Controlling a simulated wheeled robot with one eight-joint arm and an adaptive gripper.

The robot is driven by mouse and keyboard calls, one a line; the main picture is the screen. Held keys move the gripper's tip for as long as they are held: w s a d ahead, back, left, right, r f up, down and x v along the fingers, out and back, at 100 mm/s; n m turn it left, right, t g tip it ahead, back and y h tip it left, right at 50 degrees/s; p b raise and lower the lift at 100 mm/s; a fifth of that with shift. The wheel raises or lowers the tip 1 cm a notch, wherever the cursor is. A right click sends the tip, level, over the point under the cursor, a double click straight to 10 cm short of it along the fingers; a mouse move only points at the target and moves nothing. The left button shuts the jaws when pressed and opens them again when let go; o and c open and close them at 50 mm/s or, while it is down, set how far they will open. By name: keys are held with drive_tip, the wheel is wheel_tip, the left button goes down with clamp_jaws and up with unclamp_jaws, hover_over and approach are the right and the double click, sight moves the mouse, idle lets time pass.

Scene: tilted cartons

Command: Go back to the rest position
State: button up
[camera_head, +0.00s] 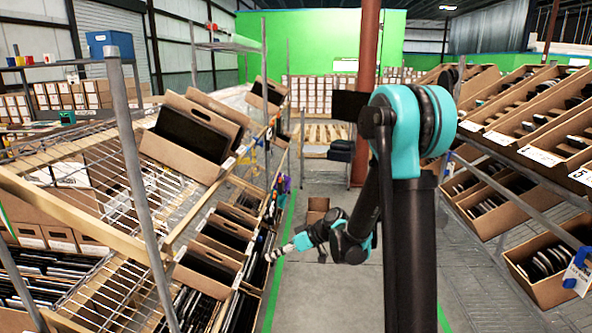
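My arm, black and teal, rises at the centre right and bends down to the left. My gripper (270,256) is at its far end, pointing left towards the tilted cartons on the left rack. It is small in the picture, and its fingers cannot be made out clearly. Whether it touches the carton (213,258) near it cannot be told. I see no object clearly held in it.
A wire shelf (110,235) with metal posts holds tilted cartons on the left. Another rack of cartons (545,145) lines the right. A rust-red column (369,60) stands behind the arm. The grey aisle floor (310,300) is open between the racks.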

drive_tip(key=s+d+f+m+h, duration=0.1)
drive_tip(key=s+d+m+h, duration=0.4)
drive_tip(key=s+d, duration=0.5)
drive_tip(key=s+d+f+m+t+h, duration=0.1)
drive_tip(key=s+d+m+h, duration=0.4)
drive_tip(key=s+d, duration=0.6)
drive_tip(key=d+m, duration=0.1)
drive_tip(key=d, duration=0.4)
drive_tip(key=shift+f, duration=0.3)
